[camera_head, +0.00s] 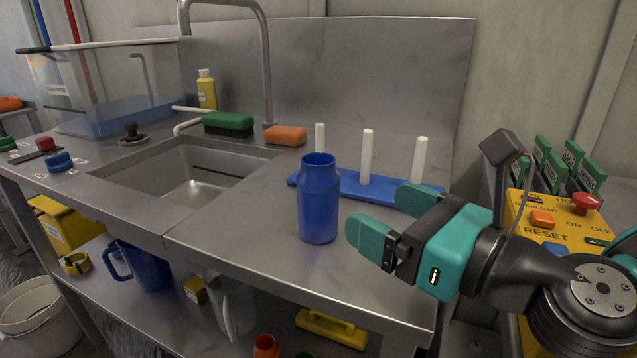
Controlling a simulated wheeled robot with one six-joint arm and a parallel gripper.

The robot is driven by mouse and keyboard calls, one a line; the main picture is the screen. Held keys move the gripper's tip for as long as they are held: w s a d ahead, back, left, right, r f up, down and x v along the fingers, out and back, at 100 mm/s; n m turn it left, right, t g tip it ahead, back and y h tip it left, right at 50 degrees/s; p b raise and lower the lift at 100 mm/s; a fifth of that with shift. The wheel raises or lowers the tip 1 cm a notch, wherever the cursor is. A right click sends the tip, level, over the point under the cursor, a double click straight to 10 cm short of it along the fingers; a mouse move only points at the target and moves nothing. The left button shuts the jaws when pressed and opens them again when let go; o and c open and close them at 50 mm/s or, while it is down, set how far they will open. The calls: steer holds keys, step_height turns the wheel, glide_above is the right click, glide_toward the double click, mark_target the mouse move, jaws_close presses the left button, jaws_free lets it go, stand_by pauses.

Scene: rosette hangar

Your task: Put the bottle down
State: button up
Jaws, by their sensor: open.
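A blue open-topped bottle (319,200) stands upright on the steel counter (260,225), near its front edge. My gripper (392,214) is to the right of the bottle, with its teal finger pads open and pointing left. The pads look apart from the bottle, with a gap of counter showing between them. Nothing shows between the pads.
Behind the bottle is a blue rack (375,190) with three white pegs. The sink (195,170) lies to the left, with a green brush (228,124) and an orange sponge (286,135) behind it. A yellow control box (555,215) stands at right.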

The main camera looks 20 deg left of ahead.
mark_target(333, 193)
steer(key=p+x, duration=0.3)
steer(key=x, duration=0.1)
steer(key=shift+w+a+r, duration=0.15)
steer(key=shift+a, duration=0.2)
steer(key=shift+w+a+p, duration=0.3)
steer(key=shift+a+p, duration=0.15)
steer(key=shift+a, duration=0.1)
steer(key=p+x, duration=0.1)
steer(key=x, duration=0.2)
steer(key=p+x, duration=0.1)
steer(key=shift+s+a+f+p, duration=0.1)
steer(key=shift+a+f+p, duration=0.2)
steer(key=shift+a+f, duration=0.15)
steer(key=shift+a, duration=0.2)
steer(key=c, duration=1.1)
step_height(333, 193, up, 22)
steer(key=p, duration=1.1)
steer(key=shift+f+p, duration=0.1)
steer(key=shift+p, duration=0.2)
